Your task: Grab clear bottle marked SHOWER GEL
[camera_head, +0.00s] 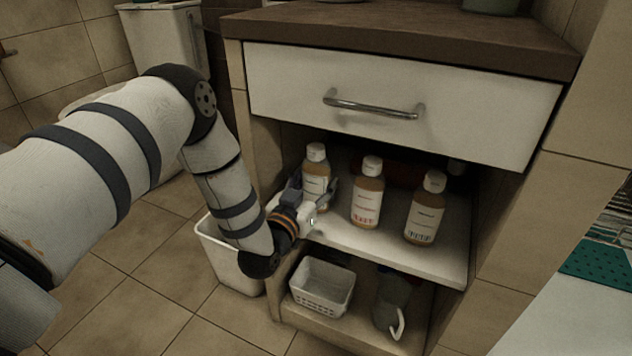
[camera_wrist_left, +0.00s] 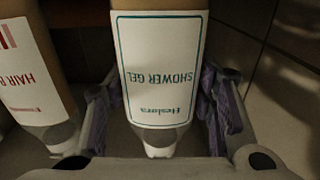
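The SHOWER GEL bottle (camera_head: 316,172) is clear with amber contents and a white cap. It stands upright at the left of the open shelf. In the left wrist view its label (camera_wrist_left: 160,75) reads SHOWER GEL upside down. My left gripper (camera_head: 312,190) is at this bottle, with one finger on each side of it. In the left wrist view the purple-padded fingers flank the bottle, with narrow gaps showing, so the gripper looks open around it. The gripper hides the lower part of the bottle in the head view. My right gripper is not in view.
A red-labelled bottle (camera_head: 367,192) stands close to the right, its label starting HAIR. Another bottle (camera_head: 425,208) stands farther right. A closed drawer (camera_head: 400,105) overhangs the shelf. Below are a white basket (camera_head: 322,288) and a jug (camera_head: 392,300). A bin (camera_head: 222,262) stands left.

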